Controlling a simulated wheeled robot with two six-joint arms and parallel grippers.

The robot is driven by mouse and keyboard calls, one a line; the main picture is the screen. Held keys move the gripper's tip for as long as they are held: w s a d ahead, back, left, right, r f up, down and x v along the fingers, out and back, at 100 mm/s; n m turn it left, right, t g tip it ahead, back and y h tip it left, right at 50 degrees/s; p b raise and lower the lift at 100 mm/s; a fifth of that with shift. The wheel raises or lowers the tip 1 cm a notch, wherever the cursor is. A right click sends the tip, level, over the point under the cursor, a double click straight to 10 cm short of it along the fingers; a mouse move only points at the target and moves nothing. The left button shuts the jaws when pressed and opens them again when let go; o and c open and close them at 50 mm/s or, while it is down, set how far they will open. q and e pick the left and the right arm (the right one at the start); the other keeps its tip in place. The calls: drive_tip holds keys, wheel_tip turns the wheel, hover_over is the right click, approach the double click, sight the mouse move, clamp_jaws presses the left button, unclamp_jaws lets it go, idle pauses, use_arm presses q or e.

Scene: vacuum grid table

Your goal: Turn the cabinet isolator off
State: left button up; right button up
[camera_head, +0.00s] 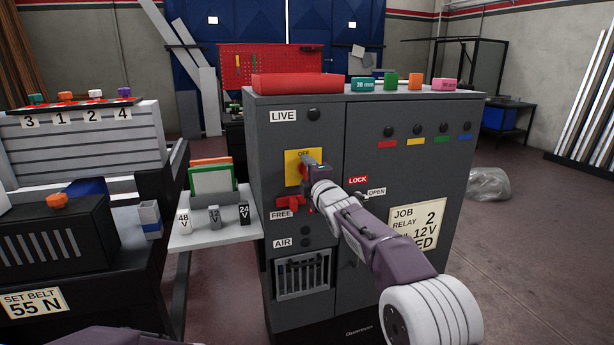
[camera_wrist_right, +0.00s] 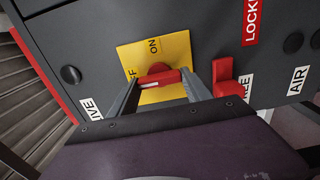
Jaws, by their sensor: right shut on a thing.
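The grey cabinet (camera_head: 395,170) stands in the middle of the head view. Its isolator is a yellow plate (camera_head: 291,165) below the LIVE label, marked OFF at the top. In the right wrist view, the plate (camera_wrist_right: 180,45) shows ON and part of OFF, and a red handle (camera_wrist_right: 160,77) with a white mark at its end nearer OFF. My right gripper (camera_head: 312,163) is at the plate, its fingers (camera_wrist_right: 162,88) either side of the handle and shut on it. My left gripper is out of view.
A red part (camera_head: 293,202) sits just below the plate, by the FREE label; it is close to one finger in the wrist view. A side shelf (camera_head: 215,232) with small blocks adjoins the cabinet's left.

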drive_tip(key=shift+f, duration=0.1)
drive_tip(key=o, duration=1.4)
drive_tip(key=shift+s, duration=0.15)
drive_tip(key=b+v, duration=0.2)
drive_tip(key=v, duration=0.6)
drive_tip(key=shift+s+d+b, duration=0.15)
drive_tip(key=shift+s+b, duration=0.2)
drive_tip(key=shift+b, duration=0.05)
